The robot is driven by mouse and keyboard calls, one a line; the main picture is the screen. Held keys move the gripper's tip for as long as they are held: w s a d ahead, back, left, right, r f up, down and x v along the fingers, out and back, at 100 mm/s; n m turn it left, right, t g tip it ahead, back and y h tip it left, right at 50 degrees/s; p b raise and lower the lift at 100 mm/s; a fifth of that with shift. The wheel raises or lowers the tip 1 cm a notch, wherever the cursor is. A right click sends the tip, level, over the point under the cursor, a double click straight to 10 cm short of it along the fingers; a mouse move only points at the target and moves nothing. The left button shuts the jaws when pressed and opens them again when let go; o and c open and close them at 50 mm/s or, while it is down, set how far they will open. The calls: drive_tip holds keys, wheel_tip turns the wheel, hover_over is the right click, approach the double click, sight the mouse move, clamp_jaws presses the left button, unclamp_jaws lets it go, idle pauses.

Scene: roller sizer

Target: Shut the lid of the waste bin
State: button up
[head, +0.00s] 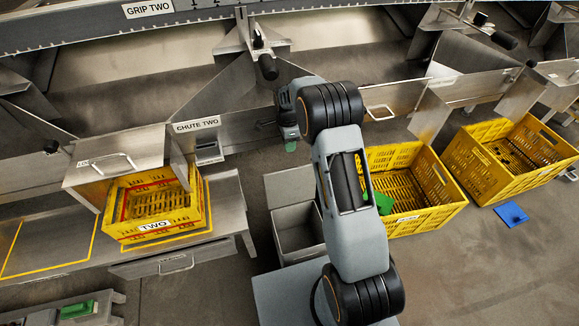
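A grey box that looks like the waste bin (290,248) stands on the floor left of my arm. Its lid (287,187) appears raised at the back edge, and the dark inside of the bin shows from above. My arm hides the right side of the bin and part of the lid. My gripper (288,132) hangs beyond and above the lid, apart from it, in front of the steel chutes. A small green piece shows at its lower end. Its fingers are too small and dark to tell whether they are open.
A yellow crate marked TWO (153,226) sits on a steel shelf at left under a hood (115,165). A yellow crate (440,212) with green items stands right of my arm, another (508,155) beyond it. A blue piece (511,213) lies on the floor; the front right floor is clear.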

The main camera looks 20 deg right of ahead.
drive_tip(key=b, duration=0.3)
approach(290, 183)
drive_tip(key=w+f, duration=0.1)
drive_tip(key=w+d+f, duration=0.1)
drive_tip(key=f, duration=0.1)
drive_tip(key=w+f, duration=0.1)
drive_tip(key=f, duration=0.1)
drive_tip(key=shift+w+d+f, duration=0.25)
drive_tip(key=shift+w+d, duration=0.1)
drive_tip(key=shift+d, duration=0.05)
clamp_jaws()
